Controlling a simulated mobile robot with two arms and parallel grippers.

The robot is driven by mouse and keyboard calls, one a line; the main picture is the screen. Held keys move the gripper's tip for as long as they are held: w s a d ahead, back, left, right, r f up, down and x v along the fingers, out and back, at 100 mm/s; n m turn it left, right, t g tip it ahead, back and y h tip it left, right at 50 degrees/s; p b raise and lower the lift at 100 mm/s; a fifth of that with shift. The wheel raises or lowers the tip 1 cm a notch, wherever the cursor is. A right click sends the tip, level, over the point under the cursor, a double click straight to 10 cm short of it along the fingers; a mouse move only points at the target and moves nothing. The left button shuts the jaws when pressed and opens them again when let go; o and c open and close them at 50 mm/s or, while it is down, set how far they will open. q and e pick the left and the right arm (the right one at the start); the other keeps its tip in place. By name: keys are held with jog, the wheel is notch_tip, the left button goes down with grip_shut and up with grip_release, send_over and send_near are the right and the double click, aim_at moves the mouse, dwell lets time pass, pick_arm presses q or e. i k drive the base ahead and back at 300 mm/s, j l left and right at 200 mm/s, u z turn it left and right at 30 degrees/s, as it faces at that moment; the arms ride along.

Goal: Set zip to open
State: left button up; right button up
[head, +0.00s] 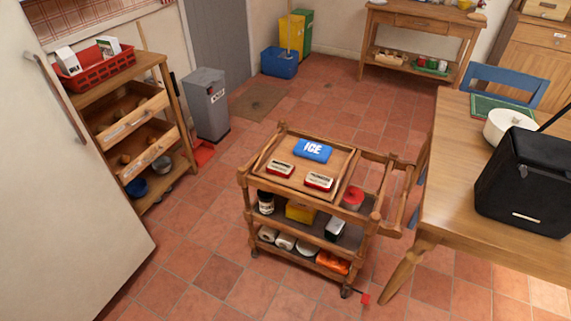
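A black box-shaped bag or case (524,185) stands upright on the wooden table (455,135) at the right. A small pale label shows low on its front. I cannot make out a zip on it or tell whether it is open or shut. Neither of my grippers is in view.
A wooden trolley (347,219) stands mid-floor with a blue ice pack (312,150) and tins on top. A white pot (505,124) is behind the black bag. A white fridge door (60,190) and a shelf unit are at the left. Open tiled floor lies between.

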aim_at(523, 169)
jog(key=z, duration=1.55)
